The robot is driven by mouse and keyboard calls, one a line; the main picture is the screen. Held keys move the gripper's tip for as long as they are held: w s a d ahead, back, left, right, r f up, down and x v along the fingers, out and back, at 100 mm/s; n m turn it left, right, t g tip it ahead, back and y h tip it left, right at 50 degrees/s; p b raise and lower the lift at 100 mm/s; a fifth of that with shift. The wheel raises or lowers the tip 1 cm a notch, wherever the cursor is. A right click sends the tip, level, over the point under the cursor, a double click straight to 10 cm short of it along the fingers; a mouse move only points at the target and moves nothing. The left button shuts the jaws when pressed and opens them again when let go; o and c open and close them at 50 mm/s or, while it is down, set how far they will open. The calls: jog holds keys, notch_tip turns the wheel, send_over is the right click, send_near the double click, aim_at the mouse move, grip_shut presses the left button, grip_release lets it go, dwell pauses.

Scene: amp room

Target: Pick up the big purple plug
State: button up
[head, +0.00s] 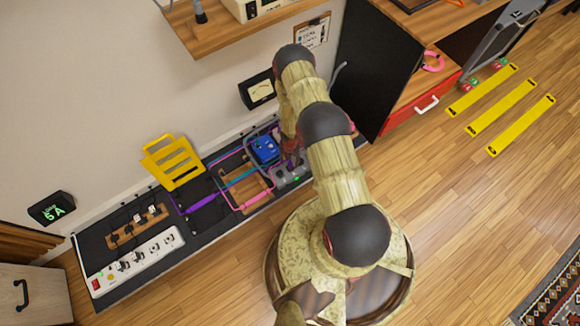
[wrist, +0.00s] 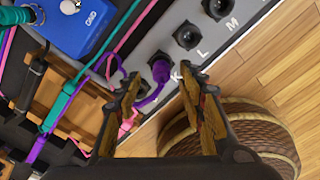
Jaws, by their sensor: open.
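A purple plug (wrist: 160,70) stands in a socket of a grey box (wrist: 205,60) in the wrist view, with a purple cable curving away from it to the left. My gripper (wrist: 160,74) is open, with one finger on each side of the plug in the picture; I cannot tell whether either finger touches it. In the head view my gripper (head: 291,158) is over the grey box (head: 292,178), largely hidden by my arm, and the plug there cannot be made out. A thick purple piece (head: 201,204) also lies on the black board to the left.
A blue pedal (head: 265,150) stands beside the grey box, among pink, teal and purple cables. Empty black sockets marked L and M lie right of the plug in the wrist view. A yellow rack (head: 172,162) and white power strip (head: 137,260) are further left. A black panel (head: 375,65) stands right.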

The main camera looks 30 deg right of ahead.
aim_at(290, 163)
notch_tip(290, 163, down, 4)
jog(key=shift+r+b, duration=0.15)
jog(key=shift+b, duration=0.6)
jog(key=c, duration=0.3)
jog(key=c, duration=0.7)
jog(key=shift+d, duration=0.1)
grip_shut()
